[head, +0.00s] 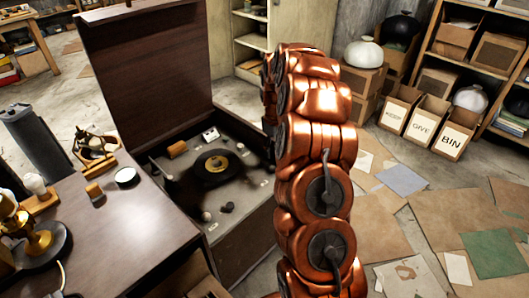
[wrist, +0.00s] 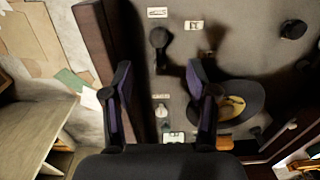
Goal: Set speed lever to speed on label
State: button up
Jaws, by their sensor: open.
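The record player (head: 225,215) stands with its brown lid (head: 140,70) raised. A black record with a yellow centre (head: 212,168) lies on its deck, also in the wrist view (wrist: 236,104). In the wrist view my gripper (wrist: 158,66) is open above the deck, dark fingers with purple pads spread apart, nothing held. A small pale lever-like control (wrist: 160,110) lies between the fingers, below a small white label (wrist: 161,97). I cannot tell whether it is the speed lever; label text is unreadable. In the head view my copper arm hides the gripper.
A dark tonearm-like part (wrist: 160,40) rises near the fingertips. Two more labels (wrist: 157,12) lie beyond. A dark knob (wrist: 293,29) is at far right. A brown table (head: 110,235) with several objects stands left; paper-strewn floor and bins (head: 430,125) are right.

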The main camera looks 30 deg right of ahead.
aim_at(274, 166)
jog(key=shift+d+f+b, duration=0.1)
jog(key=shift+f+b, duration=0.65)
jog(key=shift+f, duration=4.1)
jog(key=shift+r, duration=0.15)
grip_shut()
